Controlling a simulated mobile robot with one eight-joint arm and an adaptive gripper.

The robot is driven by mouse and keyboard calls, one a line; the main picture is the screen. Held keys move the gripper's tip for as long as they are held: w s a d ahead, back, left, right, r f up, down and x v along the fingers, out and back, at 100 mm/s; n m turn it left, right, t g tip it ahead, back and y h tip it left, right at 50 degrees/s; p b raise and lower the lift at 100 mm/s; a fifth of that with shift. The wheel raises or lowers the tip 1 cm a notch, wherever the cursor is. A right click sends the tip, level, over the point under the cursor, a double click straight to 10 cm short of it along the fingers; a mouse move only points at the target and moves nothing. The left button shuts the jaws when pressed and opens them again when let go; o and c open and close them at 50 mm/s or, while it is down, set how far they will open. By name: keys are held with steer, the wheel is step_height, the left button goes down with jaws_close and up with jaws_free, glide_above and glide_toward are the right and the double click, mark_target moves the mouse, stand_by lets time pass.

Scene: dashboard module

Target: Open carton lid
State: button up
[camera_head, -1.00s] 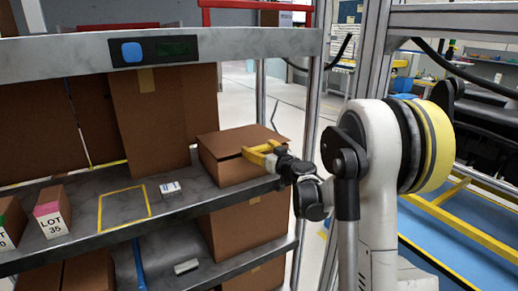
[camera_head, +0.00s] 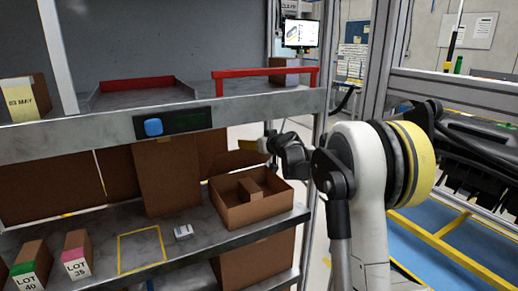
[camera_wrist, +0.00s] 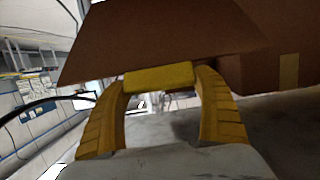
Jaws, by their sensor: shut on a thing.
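The brown carton (camera_head: 255,214) stands near the right end of the lower shelf, its top open. A small brown block (camera_head: 250,189) lies inside. Its lid (camera_head: 238,160) is swung up and tilted along the carton's back side. My gripper (camera_head: 258,145) is at the lid's upper right, above the carton's back, shut on the lid. In the wrist view my yellow fingers (camera_wrist: 158,76) meet the lid's edge, and the lid (camera_wrist: 170,40) spreads above them. The exact grip is partly hidden in the head view.
The shelf above (camera_head: 80,140) carries a blue button (camera_head: 153,127) and red-edged trays. A taller carton (camera_head: 166,177) stands to the left. A small white box (camera_head: 183,232), a yellow outline (camera_head: 142,250) and LOT boxes (camera_head: 77,254) lie farther left on the lower shelf.

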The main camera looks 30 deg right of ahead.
steer(key=shift+w+r+p, duration=0.4)
steer(key=shift+w+r, duration=0.4)
steer(key=shift+w, duration=0.35)
steer(key=o, duration=1.4)
steer(key=shift+w+f, duration=0.1)
steer(key=shift+w, duration=0.05)
steer(key=v, duration=1.2)
steer(key=shift+a, duration=0.1)
